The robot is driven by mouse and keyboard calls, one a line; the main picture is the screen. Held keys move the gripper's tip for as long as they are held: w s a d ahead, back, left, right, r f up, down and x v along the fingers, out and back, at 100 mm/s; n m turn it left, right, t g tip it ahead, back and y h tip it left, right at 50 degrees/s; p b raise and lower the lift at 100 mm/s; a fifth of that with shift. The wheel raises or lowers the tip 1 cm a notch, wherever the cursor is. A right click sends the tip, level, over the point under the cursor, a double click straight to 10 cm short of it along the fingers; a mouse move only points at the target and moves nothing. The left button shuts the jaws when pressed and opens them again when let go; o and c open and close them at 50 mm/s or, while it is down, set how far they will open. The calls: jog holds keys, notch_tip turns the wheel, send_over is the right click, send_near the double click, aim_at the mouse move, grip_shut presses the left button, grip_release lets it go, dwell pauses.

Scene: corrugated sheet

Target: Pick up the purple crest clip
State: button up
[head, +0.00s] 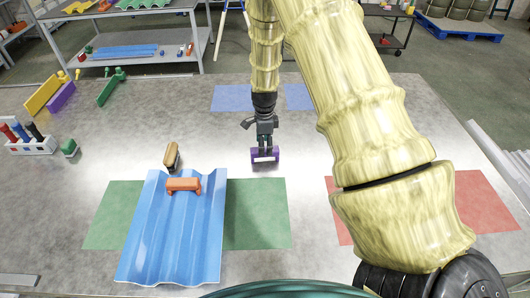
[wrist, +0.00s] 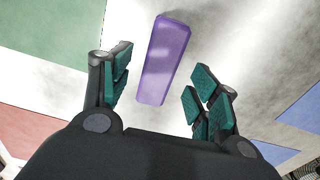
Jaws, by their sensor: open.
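The purple crest clip (head: 265,157) lies on the grey metal table, behind the right part of the green mat. In the wrist view the purple clip (wrist: 163,60) is a long block, slightly tilted, between and beyond the fingertips. My gripper (head: 265,143) points down just over the clip. In the wrist view my gripper (wrist: 160,90) is open, with one teal-padded finger on each side of the clip's near end. A gap shows between the clip and both fingers there. The head view does not show clearly how high the fingertips are.
A blue corrugated sheet (head: 172,235) lies over the green mat (head: 258,215), with an orange clip (head: 183,185) on it. A wood-topped brush (head: 171,155) stands behind the sheet. A red mat (head: 480,200) is at right, blue mats (head: 232,98) behind. A marker holder (head: 40,146) is at far left.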

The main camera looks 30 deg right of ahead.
jog(key=f, duration=0.1)
jog(key=f+p, duration=0.1)
jog(key=f, duration=0.1)
jog(key=shift+w+d+f, duration=0.1)
jog(key=shift+w+d, duration=0.05)
jog(key=shift+w, duration=0.15)
jog(key=shift+s+f+p, duration=0.3)
jog(key=shift+s+p, duration=0.2)
jog(key=shift+s, duration=0.2)
jog(key=shift+w+f, duration=0.55)
jog(key=shift+f, duration=0.05)
jog(key=shift+s+r, duration=0.25)
jog(key=c, duration=1.2)
